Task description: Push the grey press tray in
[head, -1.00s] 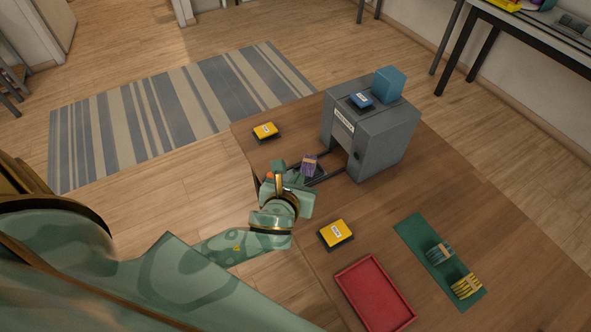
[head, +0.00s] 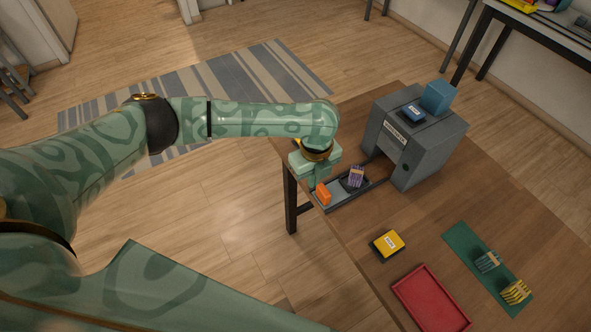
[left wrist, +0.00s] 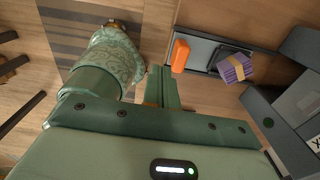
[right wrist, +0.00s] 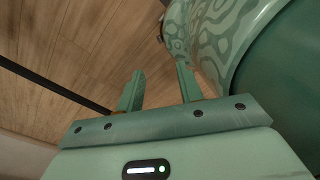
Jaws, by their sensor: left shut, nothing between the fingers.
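The grey press tray (head: 338,196) is pulled out of the grey press (head: 428,133) on dark rails. My left gripper (head: 313,180) is shut and empty, beside the handle at the outer end. In the left wrist view its closed fingers (left wrist: 161,72) are just left of the orange handle (left wrist: 181,56); I cannot tell whether they touch. My right gripper (right wrist: 158,80) is open and empty in its wrist view, over the floor.
A yellow-topped block (head: 387,244) and a red tray (head: 430,298) are on the table's near side. A green mat (head: 470,252) with teal and yellow bundles lies to the right. Blue blocks (head: 438,97) stand on the press.

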